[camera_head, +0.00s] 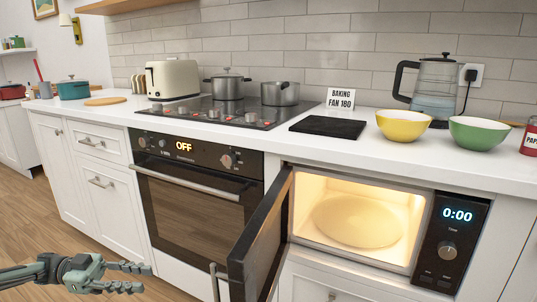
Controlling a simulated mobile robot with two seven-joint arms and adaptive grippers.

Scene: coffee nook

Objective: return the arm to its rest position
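My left gripper (133,277) is at the bottom left of the head view, in front of the white cabinets and low over the wooden floor. Its two fingers are apart with a gap between them, and nothing is held. It touches no object that I can see. My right gripper is not in view. The microwave (457,240) at the lower right has its door (262,245) swung open to the left. Its lit inside is empty apart from the round plate (357,221). Its display reads 0:00.
The open microwave door juts out from the counter front. The oven (195,209) is shut and reads OFF. On the counter (330,150) stand a yellow bowl (403,126), a green bowl (478,133), a kettle (436,88), a toaster (173,79) and pots. Floor at left is clear.

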